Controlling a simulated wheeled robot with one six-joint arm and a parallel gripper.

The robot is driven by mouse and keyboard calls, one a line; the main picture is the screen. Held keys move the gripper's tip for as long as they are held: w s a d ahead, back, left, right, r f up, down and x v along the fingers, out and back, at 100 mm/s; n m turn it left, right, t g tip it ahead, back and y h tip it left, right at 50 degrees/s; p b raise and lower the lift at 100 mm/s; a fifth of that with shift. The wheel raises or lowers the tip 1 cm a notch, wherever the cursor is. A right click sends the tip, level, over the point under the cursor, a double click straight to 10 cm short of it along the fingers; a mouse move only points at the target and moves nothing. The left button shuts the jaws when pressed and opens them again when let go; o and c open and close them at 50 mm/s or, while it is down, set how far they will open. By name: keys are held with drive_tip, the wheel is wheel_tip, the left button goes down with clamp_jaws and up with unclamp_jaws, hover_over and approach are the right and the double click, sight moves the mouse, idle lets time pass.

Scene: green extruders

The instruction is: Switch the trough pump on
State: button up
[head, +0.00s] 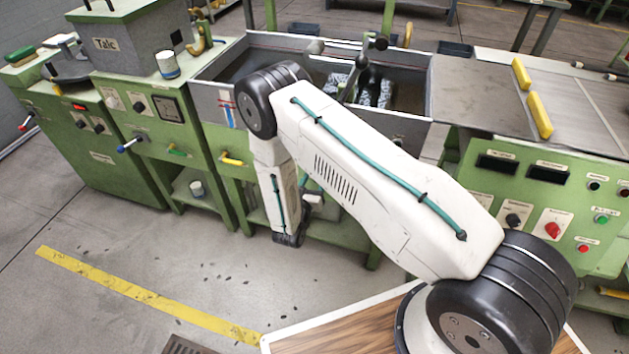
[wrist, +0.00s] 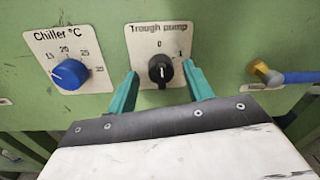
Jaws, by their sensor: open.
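The trough pump switch (wrist: 160,69) is a black rotary knob on a white plate marked "Trough pump", with positions 0 and 1, on a green panel in the wrist view. Its pale mark appears to point up toward 0. My gripper (wrist: 160,80) is open, with one teal finger on each side of the knob. I see a gap between the knob and each finger; contact is not visible. In the head view the switch is hidden behind my arm, below the grey water trough (head: 215,103).
A blue chiller knob (wrist: 70,74) sits left of the switch. A blue-handled valve with a brass fitting (wrist: 265,73) sits to the right. In the head view, a green control panel (head: 530,205) stands right, and a yellow line (head: 140,290) crosses the open floor.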

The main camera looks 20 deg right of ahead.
drive_tip(key=shift+w+d, duration=0.2)
drive_tip(key=shift+c, duration=0.2)
drive_tip(key=c, duration=0.9)
drive_tip(key=shift+m, duration=0.3)
drive_tip(key=m+y, duration=0.1)
drive_tip(key=m, duration=0.9)
drive_tip(key=shift+m, duration=0.4)
